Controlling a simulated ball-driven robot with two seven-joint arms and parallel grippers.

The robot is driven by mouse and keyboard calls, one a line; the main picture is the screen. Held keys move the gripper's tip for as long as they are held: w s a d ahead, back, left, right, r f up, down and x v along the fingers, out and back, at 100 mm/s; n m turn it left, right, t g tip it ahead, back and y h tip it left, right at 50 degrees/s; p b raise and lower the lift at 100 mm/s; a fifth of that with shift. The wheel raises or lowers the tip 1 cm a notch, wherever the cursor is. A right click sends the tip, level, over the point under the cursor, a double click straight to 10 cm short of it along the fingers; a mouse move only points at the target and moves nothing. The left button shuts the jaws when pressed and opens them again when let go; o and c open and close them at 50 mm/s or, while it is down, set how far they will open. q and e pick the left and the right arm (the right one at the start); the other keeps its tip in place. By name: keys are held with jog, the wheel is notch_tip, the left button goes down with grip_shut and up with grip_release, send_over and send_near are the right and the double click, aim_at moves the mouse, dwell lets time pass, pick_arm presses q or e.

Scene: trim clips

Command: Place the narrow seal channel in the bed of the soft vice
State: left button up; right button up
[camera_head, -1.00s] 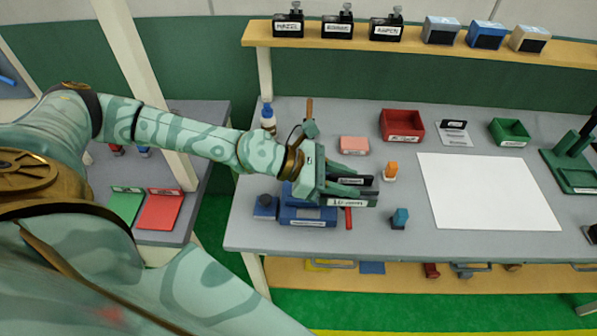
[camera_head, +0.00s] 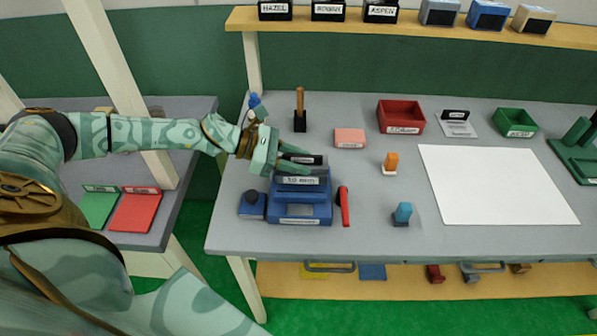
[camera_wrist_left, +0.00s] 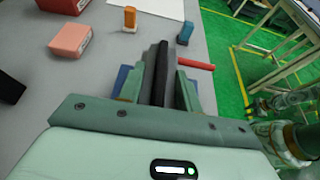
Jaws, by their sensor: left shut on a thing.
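My left gripper (camera_head: 298,169) is shut on the narrow seal channel (camera_head: 303,158), a dark strip with a small white label. In the left wrist view the long dark channel (camera_wrist_left: 160,72) lies between the two green fingers (camera_wrist_left: 158,88). The soft vice (camera_head: 302,212) is blue, with a white label on its front, and stands near the table's front left. The gripper and channel are over the back part of the vice. The fingers hide part of its bed, and I cannot tell whether the channel touches it.
A red handle (camera_head: 344,207) lies right of the vice, and a blue block with a dark knob (camera_head: 252,205) stands left. Behind are a black holder with a wooden handle (camera_head: 300,122) and a pink block (camera_head: 349,138). A white sheet (camera_head: 492,185) lies right.

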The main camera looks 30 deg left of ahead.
pick_arm(q)
jog(key=shift+f, duration=1.55)
jog(key=o, duration=1.1)
jog(key=shift+f, duration=0.15)
jog(key=shift+c, duration=0.2)
jog(key=shift+r, duration=0.25)
jog(key=v, duration=0.6)
jog(key=shift+s+a+b, duration=0.2)
jog(key=shift+a+b, duration=0.1)
jog(key=shift+b, duration=0.1)
jog(key=shift+s+a+r, duration=0.1)
jog(key=shift+a+r, duration=0.1)
jog(key=shift+a, duration=0.05)
